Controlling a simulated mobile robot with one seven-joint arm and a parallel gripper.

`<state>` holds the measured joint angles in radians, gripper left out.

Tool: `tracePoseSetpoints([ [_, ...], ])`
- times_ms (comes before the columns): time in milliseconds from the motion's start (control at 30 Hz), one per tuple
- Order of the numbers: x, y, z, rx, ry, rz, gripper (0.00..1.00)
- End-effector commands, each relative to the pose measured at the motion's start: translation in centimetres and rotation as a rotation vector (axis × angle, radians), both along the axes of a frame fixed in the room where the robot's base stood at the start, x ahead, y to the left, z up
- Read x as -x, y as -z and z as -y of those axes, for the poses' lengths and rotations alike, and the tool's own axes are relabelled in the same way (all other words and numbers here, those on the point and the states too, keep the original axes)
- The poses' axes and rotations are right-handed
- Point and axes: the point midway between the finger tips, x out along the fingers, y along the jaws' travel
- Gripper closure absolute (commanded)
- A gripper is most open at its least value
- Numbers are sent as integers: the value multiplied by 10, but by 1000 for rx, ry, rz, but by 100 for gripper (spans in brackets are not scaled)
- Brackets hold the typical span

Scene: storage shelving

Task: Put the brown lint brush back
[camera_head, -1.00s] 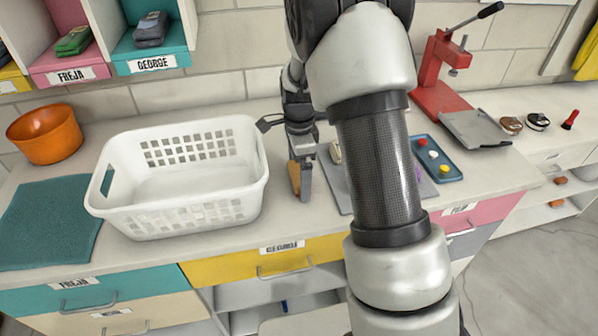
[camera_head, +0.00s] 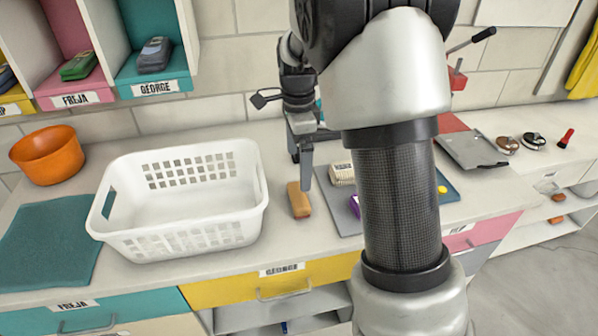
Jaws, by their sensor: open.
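A brown block-like thing (camera_head: 299,200), which looks like the brown lint brush, lies on the counter between the white basket (camera_head: 180,238) and a grey mat (camera_head: 346,219). Nothing holds it. My gripper (camera_head: 303,172) is open and empty, fingers down, just above and behind the brown brush. Part of the gripper is hidden by its own finger and my arm.
A cream object (camera_head: 342,173) and a purple one (camera_head: 355,206) lie on the mat. An orange bowl (camera_head: 48,155) and teal towel (camera_head: 50,235) are at left. My arm hides much of the right counter, where a red stand (camera_head: 457,80) shows.

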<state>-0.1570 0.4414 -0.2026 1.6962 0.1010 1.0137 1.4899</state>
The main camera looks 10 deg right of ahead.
Motion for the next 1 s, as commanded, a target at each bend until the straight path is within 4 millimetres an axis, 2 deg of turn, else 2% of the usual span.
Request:
tracePoseSetpoints([
  [167,13,-27,0,-11,-84,33,0],
  [267,35,-56,0,-19,-230,85,0],
  [400,81,-98,-1,-3,-511,178,0],
  [600,152,-134,-3,93,-926,301,0],
  [800,214,-143,-1,254,-1290,373,0],
  [900,234,-140,-1,323,-1416,384,0],
  [1000,245,-137,0,367,-1496,385,0],
])
